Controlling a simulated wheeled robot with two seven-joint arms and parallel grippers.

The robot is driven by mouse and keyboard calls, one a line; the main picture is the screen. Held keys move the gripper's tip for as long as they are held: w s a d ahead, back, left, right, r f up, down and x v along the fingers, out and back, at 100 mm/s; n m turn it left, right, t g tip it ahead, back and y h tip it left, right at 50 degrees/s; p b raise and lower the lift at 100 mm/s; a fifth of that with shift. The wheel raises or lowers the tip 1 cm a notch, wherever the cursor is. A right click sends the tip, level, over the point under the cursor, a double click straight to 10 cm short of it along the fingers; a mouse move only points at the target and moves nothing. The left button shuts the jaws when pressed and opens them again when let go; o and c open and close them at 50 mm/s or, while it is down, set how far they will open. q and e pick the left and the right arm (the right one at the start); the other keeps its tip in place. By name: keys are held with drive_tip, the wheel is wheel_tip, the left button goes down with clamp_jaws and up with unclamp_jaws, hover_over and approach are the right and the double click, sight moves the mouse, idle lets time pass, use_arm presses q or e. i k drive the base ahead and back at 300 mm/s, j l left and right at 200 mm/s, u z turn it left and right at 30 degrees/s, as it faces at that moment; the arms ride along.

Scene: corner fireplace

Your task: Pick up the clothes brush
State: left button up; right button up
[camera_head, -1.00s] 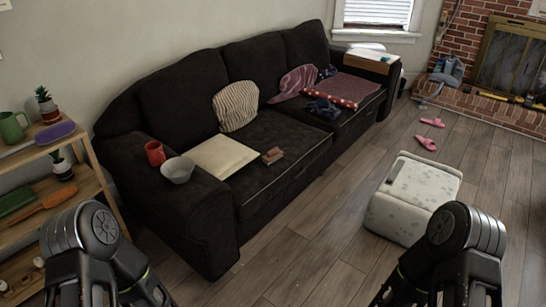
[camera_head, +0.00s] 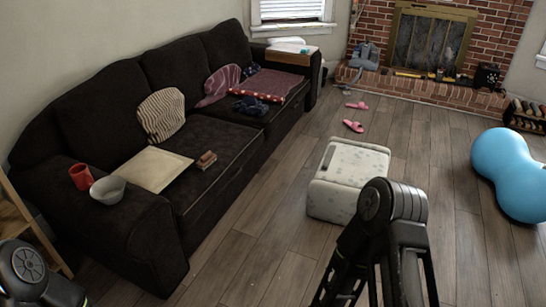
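A small brown wooden block-like object (camera_head: 206,160), which looks like the clothes brush, lies on the seat of the dark sofa (camera_head: 176,215). It is near the front edge of the seat, just right of a flat cream board (camera_head: 153,169). Its bristles cannot be made out at this size. Parts of both my arms show at the bottom of the view, the left at the lower left corner and the right at the lower middle. Neither gripper shows, and nothing touches the brown object.
A red mug (camera_head: 80,177) and grey bowl (camera_head: 108,190) stand on the sofa's near armrest. A striped cushion (camera_head: 161,116) leans on the backrest. A pale pouf (camera_head: 347,180) stands on the floor, with a blue peanut ball (camera_head: 505,175) at right. Floor between sofa and pouf is clear.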

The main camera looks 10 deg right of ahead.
sight(209, 157)
drive_tip(key=i+l+z, duration=0.2)
drive_tip(key=i, duration=0.45)
drive_tip(key=i+z, duration=0.15)
drive_tip(key=i, duration=0.5)
drive_tip(key=i+j+z, duration=0.2)
drive_tip(key=i, duration=0.5)
drive_tip(key=i+z, duration=0.2)
drive_tip(key=i, duration=0.45)
drive_tip(key=i+j, duration=0.4)
